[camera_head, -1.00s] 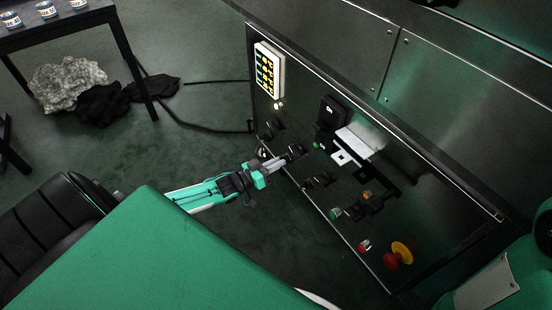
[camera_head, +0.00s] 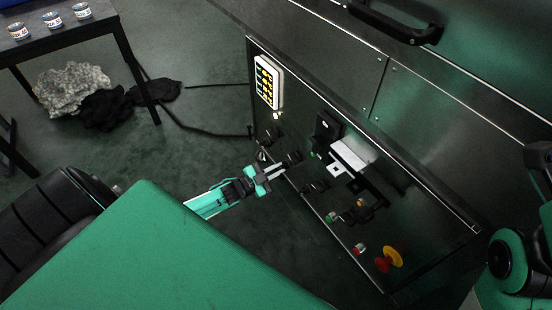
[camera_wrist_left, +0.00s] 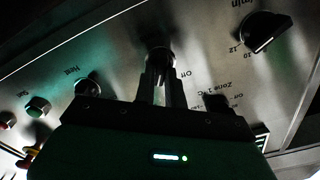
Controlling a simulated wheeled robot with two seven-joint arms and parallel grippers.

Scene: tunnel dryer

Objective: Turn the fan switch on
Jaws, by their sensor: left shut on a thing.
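The control panel (camera_head: 345,215) has several dark rotary knobs. My left gripper (camera_head: 281,169) is at one dark knob (camera_head: 293,158) in the panel's left-middle part. In the left wrist view the fingers (camera_wrist_left: 161,85) are shut on this knob (camera_wrist_left: 160,56), and "Off" is printed beside it. I cannot read the knob's own name, so I cannot tell from lettering that it is the fan switch. A neighbouring knob (camera_wrist_left: 88,86) sits near the word "Heat". My right arm shows at the right edge of the head view, but its fingertips do not.
A yellow-and-red emergency button (camera_head: 389,258) sits low on the panel. A keypad (camera_head: 268,82) is at upper left, and a white box (camera_head: 352,154) sticks out mid-panel. A dark table (camera_head: 60,38) with cans stands at back left. The floor before the panel is clear.

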